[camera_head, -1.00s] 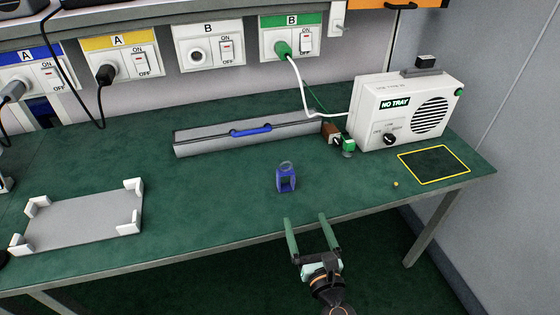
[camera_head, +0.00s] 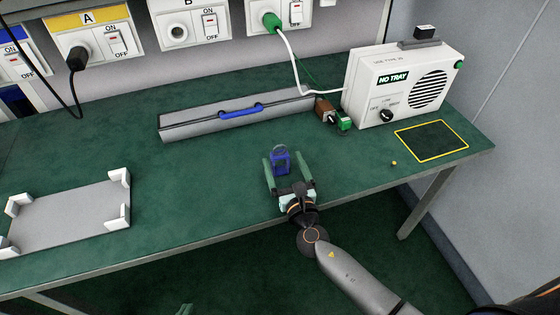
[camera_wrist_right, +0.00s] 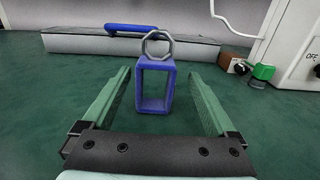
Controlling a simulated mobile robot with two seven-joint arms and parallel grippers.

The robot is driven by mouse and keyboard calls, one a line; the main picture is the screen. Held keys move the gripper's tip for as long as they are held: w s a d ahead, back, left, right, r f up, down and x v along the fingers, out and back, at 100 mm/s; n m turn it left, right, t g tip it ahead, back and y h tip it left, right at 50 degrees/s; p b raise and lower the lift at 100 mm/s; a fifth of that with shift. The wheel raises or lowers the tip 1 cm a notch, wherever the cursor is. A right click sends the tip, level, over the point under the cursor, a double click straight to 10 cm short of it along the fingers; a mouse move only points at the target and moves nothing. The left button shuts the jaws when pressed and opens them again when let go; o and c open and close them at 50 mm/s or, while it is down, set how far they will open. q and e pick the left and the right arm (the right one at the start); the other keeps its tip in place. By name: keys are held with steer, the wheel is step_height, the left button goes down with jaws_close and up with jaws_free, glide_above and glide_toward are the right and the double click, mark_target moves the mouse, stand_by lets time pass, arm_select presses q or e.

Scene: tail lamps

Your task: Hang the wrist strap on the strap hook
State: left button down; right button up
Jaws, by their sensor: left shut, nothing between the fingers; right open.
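The wrist strap, a blue upright loop with a grey metal ring on top (camera_head: 281,163), stands on the green bench top. My right gripper (camera_head: 287,160) is open, with one green finger on either side of the strap. In the right wrist view the strap (camera_wrist_right: 143,88) stands between and a little beyond the open fingers (camera_wrist_right: 160,78), apart from both. Only the green fingertips of my left gripper (camera_head: 185,310) show at the bottom edge, shut and empty, far from the strap. I cannot make out the strap hook for certain.
A long grey box with a blue handle (camera_head: 190,126) lies behind the strap. A white "NO TRAY" unit (camera_head: 365,105) and a yellow-outlined square (camera_head: 431,140) are at right. A grey tray with white corners (camera_head: 70,218) is at left. Bench space around the strap is clear.

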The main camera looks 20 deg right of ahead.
steer(key=w, duration=0.4)
steer(key=shift+a+f, duration=0.15)
steer(key=shift+a, duration=0.1)
steer(key=shift+w, duration=0.25)
arm_select(q)
steer(key=shift+w+d+r, duration=0.15)
steer(key=shift+w+d, duration=0.1)
steer(key=shift+w, duration=0.05)
arm_select(e)
steer(key=c, duration=1.4)
arm_select(q)
steer(key=shift+a, duration=0.15)
arm_select(e)
steer(key=shift+c, duration=0.2)
